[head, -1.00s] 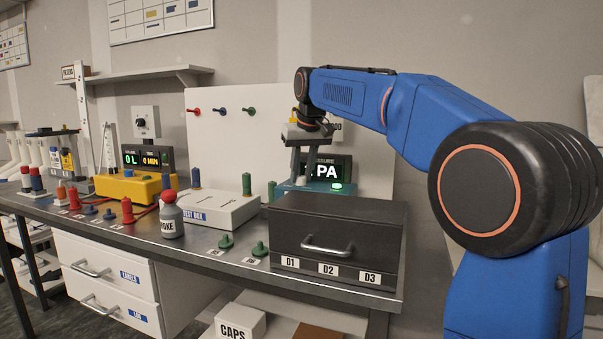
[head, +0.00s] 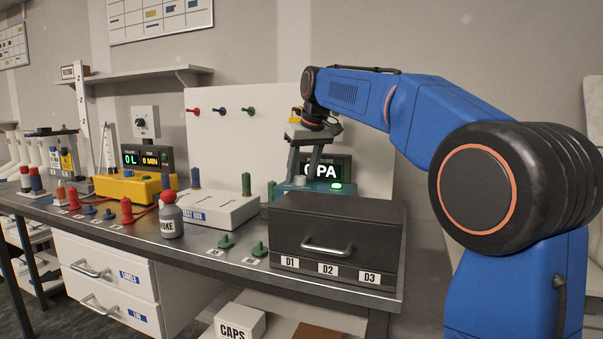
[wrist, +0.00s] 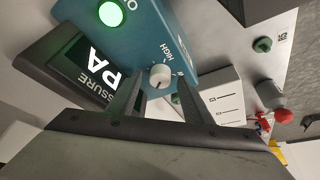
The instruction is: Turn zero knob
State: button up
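The zero knob (wrist: 160,76) appears to be the small pale round knob with a light pointer mark on the teal pressure meter (wrist: 180,30). In the wrist view it lies between the tips of my open gripper (wrist: 159,78), with a gap visible on each side. The word HIGH is printed beside it. The meter (head: 345,188) stands behind the black drawer box in the head view, with a lit green button. My gripper (head: 301,178) points down at the meter's left part.
The black drawer box (head: 340,225), marked D1 to D3, stands in front of the meter. The white test box (head: 215,210) is to its left. Green stoppers (head: 259,250) sit on the bench front. A white panel with coloured pegs (head: 240,150) rises behind.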

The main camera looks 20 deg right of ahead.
jog(key=v, duration=1.7)
jog(key=shift+r, duration=0.2)
jog(key=shift+s, duration=0.1)
